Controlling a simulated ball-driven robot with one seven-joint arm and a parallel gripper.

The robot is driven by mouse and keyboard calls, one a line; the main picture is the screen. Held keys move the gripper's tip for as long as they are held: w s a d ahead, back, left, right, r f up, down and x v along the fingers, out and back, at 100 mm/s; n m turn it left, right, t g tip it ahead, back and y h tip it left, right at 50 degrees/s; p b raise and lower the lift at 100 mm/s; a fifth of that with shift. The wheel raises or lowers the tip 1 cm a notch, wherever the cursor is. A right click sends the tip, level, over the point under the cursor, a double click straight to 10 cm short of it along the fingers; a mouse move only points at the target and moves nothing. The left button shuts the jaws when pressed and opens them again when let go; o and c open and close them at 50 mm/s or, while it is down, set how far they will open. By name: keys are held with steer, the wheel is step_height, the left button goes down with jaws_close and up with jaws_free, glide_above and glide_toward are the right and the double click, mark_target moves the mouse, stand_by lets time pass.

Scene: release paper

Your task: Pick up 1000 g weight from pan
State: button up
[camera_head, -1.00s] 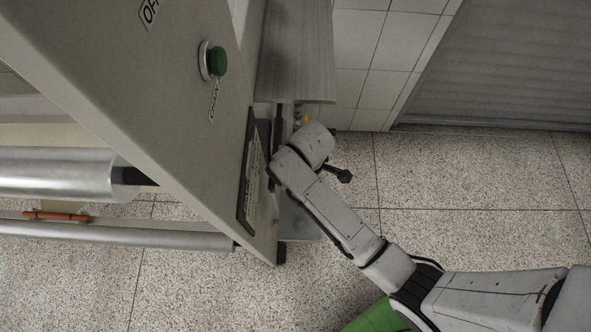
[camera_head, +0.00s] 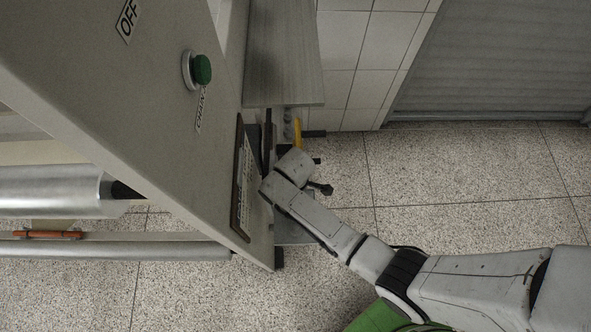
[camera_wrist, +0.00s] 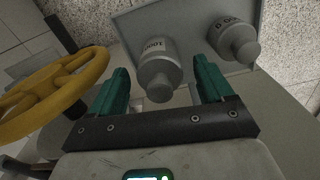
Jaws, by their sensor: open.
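The 1000 g weight (camera_wrist: 158,70) is a grey bottle-shaped piece marked "1000" in the wrist view. It stands on a flat grey pan (camera_wrist: 190,22). My gripper (camera_wrist: 163,76) is open, with one green finger on each side of this weight. Whether either finger touches it I cannot tell; gaps show on both sides. A second grey weight (camera_wrist: 236,42) sits on the pan to the right, outside the right finger; its marking is hard to read. In the head view the weights and my fingertips are hidden behind my wrist and the machine.
A yellow handwheel (camera_wrist: 55,88) is close on the left in the wrist view. In the head view a large grey machine panel (camera_head: 130,110) with a green button (camera_head: 202,69) stands left of my arm. Open speckled floor (camera_head: 460,175) lies to the right.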

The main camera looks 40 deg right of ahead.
steer(key=shift+f, duration=0.15)
jaws_close()
stand_by(0.7)
steer(key=shift+w, duration=0.1)
